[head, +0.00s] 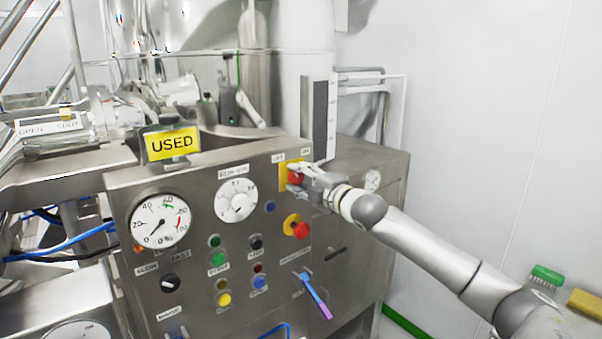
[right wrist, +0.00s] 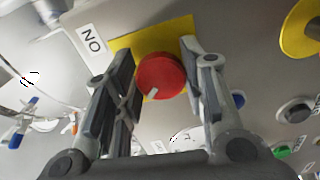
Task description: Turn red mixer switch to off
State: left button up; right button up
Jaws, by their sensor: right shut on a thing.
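The red mixer switch (head: 296,178) is a round red knob on a yellow plate at the upper right of the steel control panel. OFF and ON labels sit above the plate. My right gripper (head: 294,177) reaches it from the right and is shut on the knob. In the right wrist view the red knob (right wrist: 161,75) lies between the two fingers of the gripper (right wrist: 158,77), and a white pointer mark shows on its lower edge. The ON label (right wrist: 90,40) is at the upper left there. Which label the mark points at is unclear. My left gripper is not in view.
A red emergency-style button (head: 301,230) on yellow sits just below the switch. The panel (head: 130,270) also bears gauges, several coloured buttons and a purple-blue handle (head: 318,300). A yellow USED sign (head: 172,143) stands on its top edge. Brushes (head: 546,275) are at the lower right.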

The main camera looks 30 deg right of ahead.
jog(key=shift+n+p, duration=0.3)
jog(key=shift+n, duration=0.2)
jog(key=shift+f, duration=0.1)
jog(key=o, duration=1)
jog(key=shift+a, duration=0.1)
jog(key=shift+s+d, duration=0.15)
jog(key=shift+s, duration=1.85)
jog(key=shift+s+d, duration=0.2)
jog(key=shift+s, duration=1.8)
jog(key=shift+s+d, duration=0.15)
jog(key=shift+s, duration=1.85)
